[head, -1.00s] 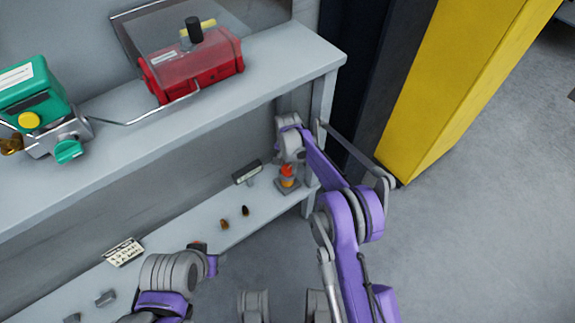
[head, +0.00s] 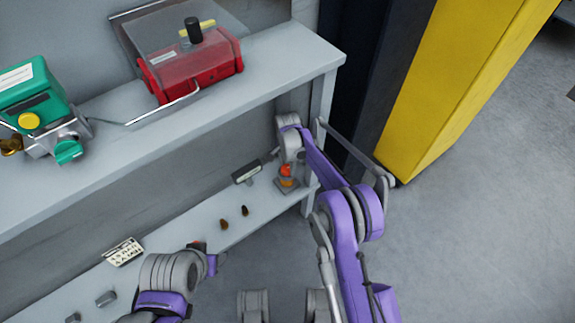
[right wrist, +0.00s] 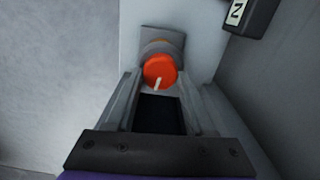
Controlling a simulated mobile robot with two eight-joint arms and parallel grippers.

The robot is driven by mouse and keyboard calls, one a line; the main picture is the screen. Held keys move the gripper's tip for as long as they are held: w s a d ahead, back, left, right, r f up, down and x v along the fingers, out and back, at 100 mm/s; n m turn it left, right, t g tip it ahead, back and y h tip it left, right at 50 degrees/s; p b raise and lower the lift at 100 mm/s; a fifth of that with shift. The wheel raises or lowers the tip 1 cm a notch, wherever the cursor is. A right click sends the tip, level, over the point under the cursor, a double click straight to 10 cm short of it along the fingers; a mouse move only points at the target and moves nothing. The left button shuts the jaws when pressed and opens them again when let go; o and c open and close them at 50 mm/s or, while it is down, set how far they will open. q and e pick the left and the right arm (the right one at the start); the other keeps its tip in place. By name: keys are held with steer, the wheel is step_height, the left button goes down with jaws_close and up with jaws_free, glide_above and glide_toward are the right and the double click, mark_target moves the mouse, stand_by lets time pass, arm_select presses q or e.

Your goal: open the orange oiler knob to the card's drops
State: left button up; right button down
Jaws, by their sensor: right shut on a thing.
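The orange oiler knob (right wrist: 160,71), with a white pointer line on its face, sits on a grey base in the right wrist view. It also shows at the right end of the lower shelf in the head view (head: 286,169). My right gripper (right wrist: 159,84) is shut on the knob, one finger on each side; its fingertips are hard to make out in the head view. A white card (head: 123,252) with dark print lies at the left on the lower shelf, its text too small to read. My left arm (head: 172,285) is at the lower left; its finger opening is unclear.
A dark block with a white label (head: 246,172) stands beside the oiler. Small brown plugs (head: 224,224) and grey blocks (head: 106,298) sit on the lower shelf. The upper shelf holds a red box (head: 192,65) and a green actuator (head: 34,98). A yellow column (head: 455,85) stands right.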

mark_target(288, 168)
steer(key=shift+c, duration=1.3)
jaws_free()
step_height(288, 168, up, 11)
steer(key=p, duration=0.2)
steer(key=shift+p, duration=0.3)
steer(key=shift+f, duration=0.1)
